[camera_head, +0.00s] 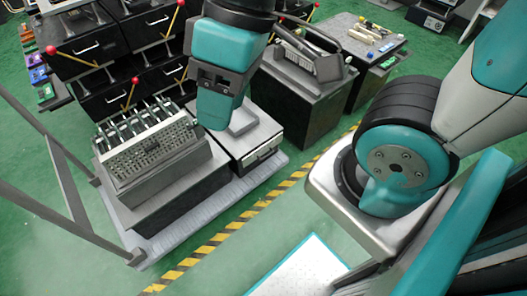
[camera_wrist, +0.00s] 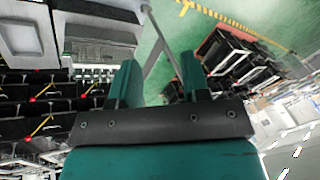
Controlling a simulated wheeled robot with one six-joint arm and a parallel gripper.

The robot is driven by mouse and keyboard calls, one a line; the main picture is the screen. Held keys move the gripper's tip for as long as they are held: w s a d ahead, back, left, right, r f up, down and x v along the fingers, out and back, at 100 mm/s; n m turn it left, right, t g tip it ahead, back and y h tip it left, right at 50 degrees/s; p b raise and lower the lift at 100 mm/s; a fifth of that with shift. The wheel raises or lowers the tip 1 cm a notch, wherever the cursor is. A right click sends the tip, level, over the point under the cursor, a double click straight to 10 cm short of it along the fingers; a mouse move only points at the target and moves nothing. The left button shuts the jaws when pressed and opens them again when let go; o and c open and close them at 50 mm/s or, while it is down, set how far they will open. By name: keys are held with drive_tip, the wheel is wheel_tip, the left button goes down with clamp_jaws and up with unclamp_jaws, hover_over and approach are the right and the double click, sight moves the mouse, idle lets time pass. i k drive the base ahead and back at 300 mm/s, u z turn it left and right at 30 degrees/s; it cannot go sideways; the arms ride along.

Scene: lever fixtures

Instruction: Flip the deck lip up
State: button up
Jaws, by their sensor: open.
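My gripper (camera_head: 213,112) hangs over the fixtures in the head view, pointing down. In the wrist view its two teal fingers (camera_wrist: 158,78) stand apart with nothing between them. Below and just right of it in the head view is a low grey box with a pale raised plate (camera_head: 243,122), partly hidden by my gripper. I cannot tell for sure which part is the deck lip. A grey perforated box (camera_head: 150,150) with a row of upright levers stands to the left, apart from my gripper; it also shows in the wrist view (camera_wrist: 100,32).
Black drawer units (camera_head: 95,45) with red-knobbed levers stand at the back left. A dark cabinet (camera_head: 300,90) with a grey handled fixture is to the right. A metal rail (camera_head: 70,185) crosses the left side. Green floor with a yellow-black stripe (camera_head: 235,225) is clear in front.

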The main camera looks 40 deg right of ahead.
sight(256, 154)
drive_tip(key=z, duration=2.7)
drive_tip(key=k, duration=0.9)
drive_tip(key=u, duration=1)
drive_tip(key=i, duration=0.5)
drive_tip(key=z, duration=0.05)
